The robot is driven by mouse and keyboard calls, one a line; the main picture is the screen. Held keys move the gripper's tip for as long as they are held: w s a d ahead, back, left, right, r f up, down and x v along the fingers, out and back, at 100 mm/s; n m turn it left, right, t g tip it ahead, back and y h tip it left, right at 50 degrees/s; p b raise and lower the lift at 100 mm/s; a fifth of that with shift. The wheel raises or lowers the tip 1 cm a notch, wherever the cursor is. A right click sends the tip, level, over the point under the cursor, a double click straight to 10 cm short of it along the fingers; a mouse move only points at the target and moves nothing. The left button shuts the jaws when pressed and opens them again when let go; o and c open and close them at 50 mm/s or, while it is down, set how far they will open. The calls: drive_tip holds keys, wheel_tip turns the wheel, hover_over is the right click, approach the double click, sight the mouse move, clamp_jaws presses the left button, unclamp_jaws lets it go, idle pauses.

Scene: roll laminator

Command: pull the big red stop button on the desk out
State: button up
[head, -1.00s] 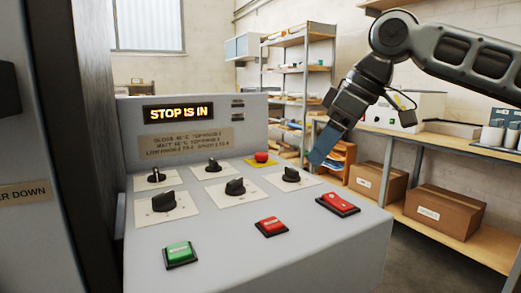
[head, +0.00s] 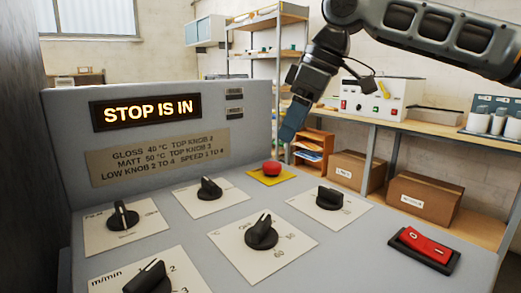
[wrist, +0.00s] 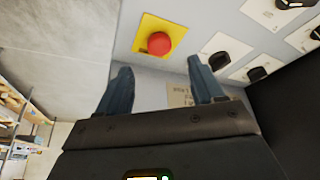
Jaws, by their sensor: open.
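The big red stop button (head: 271,168) sits on a yellow plate (head: 258,178) at the back right of the grey desk panel. The lit display (head: 145,111) reads "STOP IS IN". My gripper (head: 290,135) is above and just behind the button in the head view, apart from it. In the wrist view the red button (wrist: 159,43) lies ahead of my gripper (wrist: 160,85), between the lines of the two blue fingers. The fingers are spread wide with nothing between them.
Several black knobs on white plates, such as one nearby (head: 328,197), stand around the button. A red rocker switch (head: 425,250) is at the right edge. A shelf bench with cardboard boxes (head: 428,201) stands behind. Space above the panel is clear.

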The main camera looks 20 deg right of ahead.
sight(273, 164)
drive_tip(key=x, duration=0.8)
drive_tip(key=shift+w+r+b, duration=0.1)
drive_tip(key=shift+w+b, duration=0.05)
drive_tip(key=shift+b, duration=0.25)
drive_tip(key=shift+c, duration=0.3)
clamp_jaws()
